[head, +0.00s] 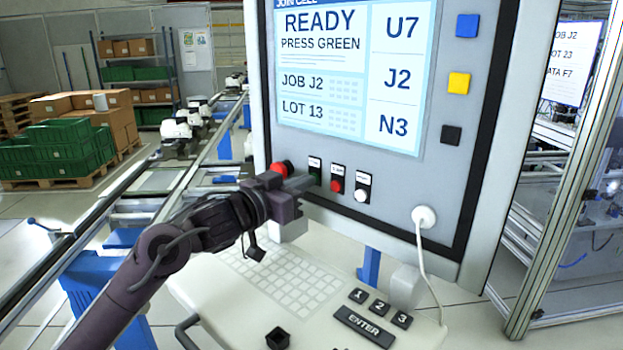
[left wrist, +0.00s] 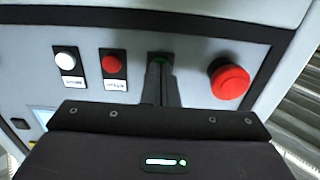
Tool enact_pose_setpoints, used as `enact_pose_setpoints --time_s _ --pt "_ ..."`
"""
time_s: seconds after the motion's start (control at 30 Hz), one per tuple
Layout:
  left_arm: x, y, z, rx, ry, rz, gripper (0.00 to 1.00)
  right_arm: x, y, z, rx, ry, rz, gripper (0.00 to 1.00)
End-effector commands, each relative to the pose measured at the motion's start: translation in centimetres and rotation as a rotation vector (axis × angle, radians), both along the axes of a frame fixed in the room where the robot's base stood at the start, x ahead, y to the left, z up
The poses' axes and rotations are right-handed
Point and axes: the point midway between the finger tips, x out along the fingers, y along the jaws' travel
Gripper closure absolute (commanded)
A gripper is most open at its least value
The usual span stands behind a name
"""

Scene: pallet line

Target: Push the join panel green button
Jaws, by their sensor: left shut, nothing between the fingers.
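The join panel (head: 475,130) is a grey upright console. Its screen (head: 350,75) reads "READY PRESS GREEN", JOB J2, LOT 13. Below the screen is a row of buttons. The green button (head: 315,170) sits between a large red mushroom button (head: 280,168) and a small red button (head: 336,185). My left gripper (head: 310,181) is shut and empty, its fingertips right at the green button. In the left wrist view the fingers (left wrist: 160,75) cover most of the green button (left wrist: 158,60). I cannot tell whether they touch it. My right gripper is not in view.
A white button (head: 361,194) is right of the small red one. Below is a shelf with a keypad and an ENTER key (head: 364,326). A white cable (head: 424,217) hangs at the right. A conveyor line and green crates (head: 60,150) stand at the left.

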Motion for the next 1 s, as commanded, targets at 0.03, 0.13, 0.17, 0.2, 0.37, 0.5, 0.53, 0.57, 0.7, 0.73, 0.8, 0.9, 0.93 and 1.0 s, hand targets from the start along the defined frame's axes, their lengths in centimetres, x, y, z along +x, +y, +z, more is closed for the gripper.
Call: enact_pose_setpoints --time_s 0.03,0.13,0.17,0.2,0.37,0.5,0.53,0.57,0.7,0.73,0.8,0.9,0.93,1.0 --pt "0.0 -0.1 0.0 0.0 0.0 0.0 1.0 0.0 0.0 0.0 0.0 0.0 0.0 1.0" --pt "0.2 -0.2 0.0 0.0 0.0 0.0 1.0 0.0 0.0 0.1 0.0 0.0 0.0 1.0" --pt "0.2 -0.2 0.0 0.0 0.0 0.0 1.0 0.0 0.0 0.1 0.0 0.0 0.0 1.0" --pt "0.2 -0.2 0.0 0.0 0.0 0.0 1.0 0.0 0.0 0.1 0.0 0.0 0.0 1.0" --pt "0.4 -0.4 0.0 0.0 0.0 0.001 1.0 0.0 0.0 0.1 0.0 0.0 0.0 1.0" --pt "0.4 -0.4 0.0 0.0 0.0 0.001 1.0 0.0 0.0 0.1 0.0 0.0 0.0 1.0" --pt "0.4 -0.3 0.0 0.0 0.0 0.001 1.0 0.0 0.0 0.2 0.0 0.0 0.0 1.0" --pt "0.3 -0.2 0.0 0.0 0.0 0.001 1.0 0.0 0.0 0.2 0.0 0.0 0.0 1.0" --pt "-0.3 0.4 0.0 -0.001 0.0 0.001 1.0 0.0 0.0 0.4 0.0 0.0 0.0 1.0" --pt "-0.4 0.5 0.1 -0.001 0.0 0.001 1.0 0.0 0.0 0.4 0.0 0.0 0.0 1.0" --pt "-0.7 0.8 0.0 -0.001 0.001 0.001 1.0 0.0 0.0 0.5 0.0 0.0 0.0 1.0" --pt "-1.1 1.2 0.0 -0.001 0.001 0.001 1.0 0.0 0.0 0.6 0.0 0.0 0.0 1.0" --pt "-1.3 1.4 0.0 -0.001 0.001 0.001 1.0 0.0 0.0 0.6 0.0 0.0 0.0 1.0" --pt "-1.5 1.7 0.0 -0.001 0.001 0.002 1.0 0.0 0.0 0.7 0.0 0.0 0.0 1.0"
